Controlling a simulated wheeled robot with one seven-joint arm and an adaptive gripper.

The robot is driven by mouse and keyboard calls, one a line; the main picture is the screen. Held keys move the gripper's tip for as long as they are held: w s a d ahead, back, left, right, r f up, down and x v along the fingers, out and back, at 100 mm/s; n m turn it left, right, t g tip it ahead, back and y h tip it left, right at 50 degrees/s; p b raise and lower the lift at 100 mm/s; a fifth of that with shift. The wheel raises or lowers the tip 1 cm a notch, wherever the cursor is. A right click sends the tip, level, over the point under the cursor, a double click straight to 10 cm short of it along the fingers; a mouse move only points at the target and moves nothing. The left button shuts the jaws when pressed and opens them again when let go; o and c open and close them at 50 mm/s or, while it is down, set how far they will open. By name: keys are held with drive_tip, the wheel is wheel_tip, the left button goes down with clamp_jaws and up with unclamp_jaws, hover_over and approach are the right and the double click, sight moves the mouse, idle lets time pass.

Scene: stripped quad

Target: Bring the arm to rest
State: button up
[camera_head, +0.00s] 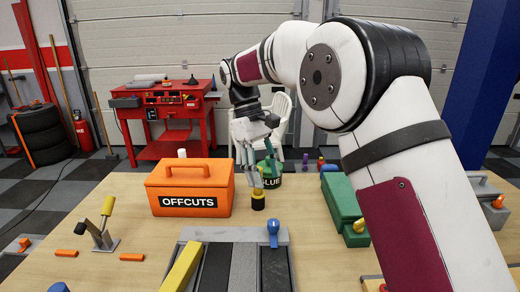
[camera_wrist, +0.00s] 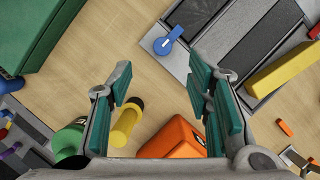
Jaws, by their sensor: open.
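My white arm reaches from the right over the wooden table (camera_head: 120,270), and my gripper (camera_head: 250,172) hangs fingers-down above it in the head view. Its teal-padded fingers are spread apart with nothing between them; it also shows in the wrist view (camera_wrist: 166,85).
An orange OFFCUTS box (camera_head: 190,190) stands left of my gripper, a green GLUE tub (camera_head: 270,181) just behind. A green case (camera_head: 341,203) lies to the right. A grey fixture (camera_head: 219,233) with a blue lever (camera_head: 273,234) and yellow bar (camera_head: 182,267) is in front.

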drive_tip(key=s+d+r+m+t+y+p, duration=0.1)
drive_tip(key=s+d+r+m+t, duration=0.1)
drive_tip(key=s+d+r, duration=0.4)
drive_tip(key=s+d+r+m+t+y, duration=0.1)
drive_tip(key=s+d+r+m, duration=0.1)
drive_tip(key=s+d+r, duration=0.55)
drive_tip(key=s+d+f+m+t, duration=0.2)
drive_tip(key=s+f, duration=0.2)
drive_tip(key=s, duration=0.6)
drive_tip(key=s+d+f+m+t+y+p, duration=0.1)
drive_tip(key=s+d+f+m+t, duration=0.1)
drive_tip(key=s, duration=0.7)
drive_tip(key=shift+s+d+f+m, duration=0.3)
drive_tip(key=shift+s+d+f, duration=0.15)
drive_tip(key=shift+f, duration=0.5)
